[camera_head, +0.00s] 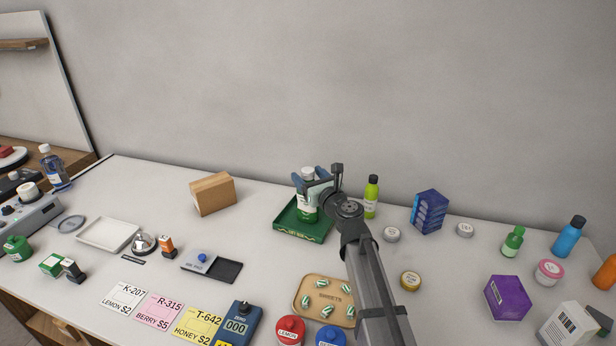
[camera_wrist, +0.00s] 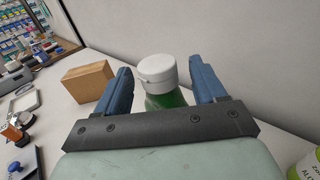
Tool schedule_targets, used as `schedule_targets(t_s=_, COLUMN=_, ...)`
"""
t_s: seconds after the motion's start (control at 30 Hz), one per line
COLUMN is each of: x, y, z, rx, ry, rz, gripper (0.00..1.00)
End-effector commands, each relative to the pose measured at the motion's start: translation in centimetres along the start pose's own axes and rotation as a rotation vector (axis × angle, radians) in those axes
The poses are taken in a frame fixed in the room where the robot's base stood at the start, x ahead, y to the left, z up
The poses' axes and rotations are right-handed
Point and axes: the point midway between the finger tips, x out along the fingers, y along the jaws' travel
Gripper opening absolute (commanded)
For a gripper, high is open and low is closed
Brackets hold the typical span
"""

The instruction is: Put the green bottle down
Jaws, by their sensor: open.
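A green bottle with a white cap (camera_head: 307,209) stands upright on the green tray (camera_head: 291,235) near the back of the counter. It also shows in the wrist view, cap and green shoulder (camera_wrist: 161,84), between my fingers. My gripper (camera_head: 312,186) is at the bottle's upper part, with its blue fingers on either side. In the wrist view my gripper (camera_wrist: 164,82) is open, with a gap between the bottle and each finger. The bottle's lower part is partly hidden in the wrist view.
A cardboard box (camera_head: 212,194) stands to the left of the tray. A lime bottle (camera_head: 371,197) and a blue box (camera_head: 428,211) stand to the right. A sweets tray (camera_head: 325,301) lies in front. The counter between cardboard box and tray is clear.

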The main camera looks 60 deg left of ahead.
Motion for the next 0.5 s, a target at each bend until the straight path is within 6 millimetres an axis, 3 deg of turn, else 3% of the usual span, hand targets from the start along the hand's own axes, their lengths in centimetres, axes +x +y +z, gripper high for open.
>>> schedule_targets(t_s=0.5, x=-9.1, y=0.1, z=0.0, rx=0.0, ry=0.0, rz=-0.001, gripper=0.7)
